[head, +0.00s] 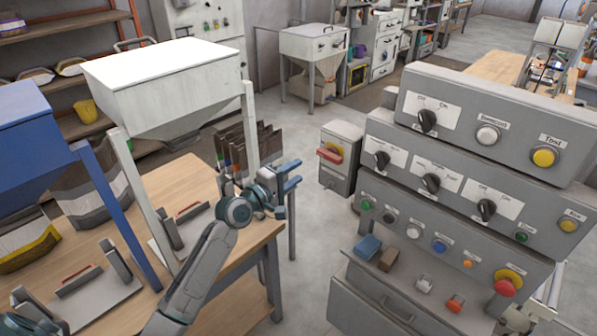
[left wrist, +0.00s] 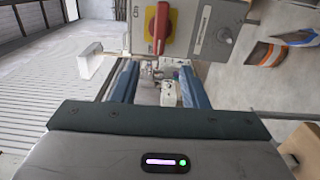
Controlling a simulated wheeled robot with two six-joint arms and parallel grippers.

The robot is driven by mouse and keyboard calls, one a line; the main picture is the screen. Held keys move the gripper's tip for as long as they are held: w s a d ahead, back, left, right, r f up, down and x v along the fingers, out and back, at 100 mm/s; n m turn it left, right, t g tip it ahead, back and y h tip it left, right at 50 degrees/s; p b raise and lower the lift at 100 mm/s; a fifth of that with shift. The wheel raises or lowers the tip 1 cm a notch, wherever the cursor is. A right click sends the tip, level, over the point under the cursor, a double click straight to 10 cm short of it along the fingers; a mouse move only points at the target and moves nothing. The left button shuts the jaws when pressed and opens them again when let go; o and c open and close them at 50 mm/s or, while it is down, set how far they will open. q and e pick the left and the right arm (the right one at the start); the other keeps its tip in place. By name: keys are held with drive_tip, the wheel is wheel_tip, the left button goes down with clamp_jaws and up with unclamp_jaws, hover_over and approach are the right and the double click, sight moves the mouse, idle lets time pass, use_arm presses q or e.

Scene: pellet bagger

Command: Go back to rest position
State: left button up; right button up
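My left gripper (head: 289,176) is out over the right end of the wooden table, with its blue fingers apart. In the left wrist view my left gripper (left wrist: 157,72) shows a clear gap between the two fingers and nothing held. The grey switch box with a red handle (head: 331,153) stands beyond the fingertips, apart from them in the head view. The red handle (left wrist: 158,28) also shows ahead of the fingers in the left wrist view. My right gripper is not in view.
A white hopper (head: 165,75) and a blue hopper (head: 30,140) stand on the wooden table (head: 185,180). Dark bags (head: 232,148) stand behind my left gripper. A grey control console (head: 430,200) fills the right. Open floor (head: 300,240) lies between table and console.

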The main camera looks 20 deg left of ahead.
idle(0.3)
use_arm(q)
drive_tip(key=s+a+f+m+g+y+b, duration=0.1)
drive_tip(key=s+a+f+g+y, duration=0.15)
drive_tip(key=f, duration=0.95)
drive_tip(key=s+a+f+m+g+y+b, duration=0.1)
drive_tip(key=s+f, duration=0.2)
drive_tip(key=f, duration=1)
drive_tip(key=s+a+f+m+g+y, duration=0.1)
drive_tip(key=s+a+f+g+y, duration=0.15)
drive_tip(key=f, duration=0.95)
drive_tip(key=s+f+m+g+b, duration=0.2)
drive_tip(key=s+f+m+g, duration=0.2)
drive_tip(key=s+f, duration=1.4)
drive_tip(key=s+d+f+m+g, duration=0.1)
drive_tip(key=s+f+m+g, duration=0.1)
drive_tip(key=s+f, duration=0.4)
drive_tip(key=s+d+f+m+g+b, duration=0.1)
drive_tip(key=s+f, duration=0.5)
drive_tip(key=s, duration=1)
drive_tip(key=s+d+f+m+g+y, duration=0.1)
drive_tip(key=s+f+m, duration=0.3)
drive_tip(key=s, duration=0.7)
wheel_tip(320, 180, down, 3)
drive_tip(key=shift+s+d+r+m+g+b, duration=0.2)
drive_tip(key=shift+m+g+b, duration=0.1)
drive_tip(key=shift+g, duration=0.6)
